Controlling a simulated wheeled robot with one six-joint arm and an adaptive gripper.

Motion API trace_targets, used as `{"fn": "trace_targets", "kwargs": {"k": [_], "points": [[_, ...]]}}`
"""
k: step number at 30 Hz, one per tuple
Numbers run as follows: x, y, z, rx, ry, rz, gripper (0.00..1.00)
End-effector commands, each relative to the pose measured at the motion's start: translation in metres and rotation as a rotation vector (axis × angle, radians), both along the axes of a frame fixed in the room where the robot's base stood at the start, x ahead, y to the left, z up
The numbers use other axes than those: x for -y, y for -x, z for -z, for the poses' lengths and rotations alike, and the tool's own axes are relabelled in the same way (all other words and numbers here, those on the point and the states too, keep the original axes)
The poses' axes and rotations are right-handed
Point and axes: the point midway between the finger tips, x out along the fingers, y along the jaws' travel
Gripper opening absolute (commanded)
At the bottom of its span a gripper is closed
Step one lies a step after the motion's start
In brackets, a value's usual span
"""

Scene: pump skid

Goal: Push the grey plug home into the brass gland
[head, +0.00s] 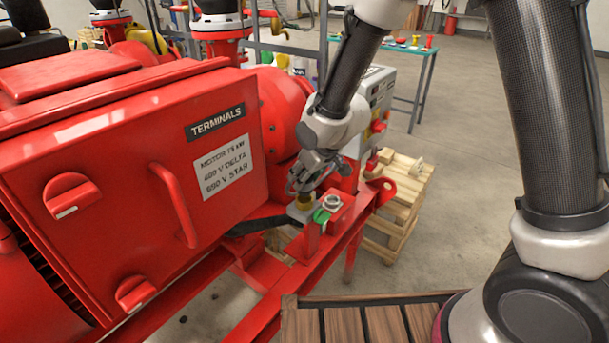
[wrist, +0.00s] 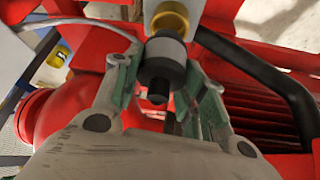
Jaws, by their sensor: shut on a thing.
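The plug (wrist: 165,50) shows in the wrist view as a light grey cylinder with a black rear part and a narrower black end. My gripper (wrist: 167,72) is shut on it, with a green-padded finger on each side. The brass gland (wrist: 171,17) is a yellow ring just beyond the plug's grey end. The two overlap in this view, and I cannot tell how far the plug is inside.
A green part (head: 321,216) and a metal fitting (head: 332,202) are close to the right of the gland. The red terminal box (head: 125,180) stands to the left. A black cable (wrist: 265,75) curves past on the right in the wrist view. A wooden pallet (head: 402,195) is behind.

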Motion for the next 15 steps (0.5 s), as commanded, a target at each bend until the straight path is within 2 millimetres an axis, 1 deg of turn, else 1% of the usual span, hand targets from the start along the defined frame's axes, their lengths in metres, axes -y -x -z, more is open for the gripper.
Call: {"fn": "trace_targets", "kwargs": {"k": [15], "points": [[-0.0002,-0.0001,0.0092,0.0,0.0,0.0,0.13]]}}
